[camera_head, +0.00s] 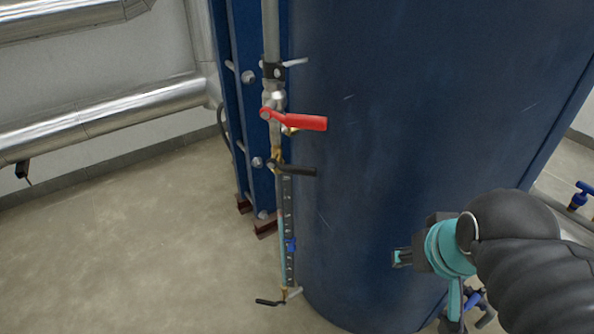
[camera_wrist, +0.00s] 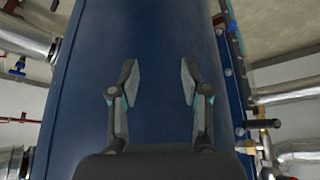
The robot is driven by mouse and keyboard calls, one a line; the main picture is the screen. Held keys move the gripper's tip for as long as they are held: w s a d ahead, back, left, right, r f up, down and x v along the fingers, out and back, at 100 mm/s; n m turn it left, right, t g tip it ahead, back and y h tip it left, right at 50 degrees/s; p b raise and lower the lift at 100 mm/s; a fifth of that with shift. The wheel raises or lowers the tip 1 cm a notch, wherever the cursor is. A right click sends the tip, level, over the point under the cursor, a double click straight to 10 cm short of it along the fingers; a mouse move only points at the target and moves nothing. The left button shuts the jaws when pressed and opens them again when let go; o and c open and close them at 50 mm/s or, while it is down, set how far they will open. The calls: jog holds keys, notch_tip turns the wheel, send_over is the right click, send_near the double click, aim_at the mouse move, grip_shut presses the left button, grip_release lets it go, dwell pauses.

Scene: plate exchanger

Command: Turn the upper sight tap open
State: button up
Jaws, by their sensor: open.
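The upper sight tap (camera_head: 297,170) has a black lever pointing right, roughly level, at the top of the sight gauge (camera_head: 287,235) in the head view. The lower tap (camera_head: 270,302) has a black lever pointing left at the gauge's foot. My gripper (camera_head: 402,258) is to the right of and lower in the picture than the upper tap, well apart from it. In the wrist view its two fingers (camera_wrist: 158,82) are spread with nothing between them, facing the blue casing. Small black handles show at the wrist view's right; I cannot tell which taps they belong to.
A red-lever valve (camera_head: 300,122) sits on the pipe just above the upper tap. The large blue casing (camera_head: 420,120) stands behind and right of the gauge. Silver pipes (camera_head: 110,108) run along the left wall. The floor (camera_head: 130,250) left of the gauge is clear.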

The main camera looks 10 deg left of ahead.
jog(key=a+f+n+g+y+b, duration=0.1)
jog(key=a+f+n+g+b, duration=0.1)
jog(key=a+f+n, duration=0.6)
jog(key=n+t+h+b, duration=0.35)
jog(key=t+h, duration=0.55)
jog(key=t, duration=0.4)
send_near(297, 173)
jog(key=shift+n, duration=0.35)
jog(key=p+x, duration=0.1)
jog(key=x, duration=1)
jog(key=shift+p, duration=0.35)
grip_shut()
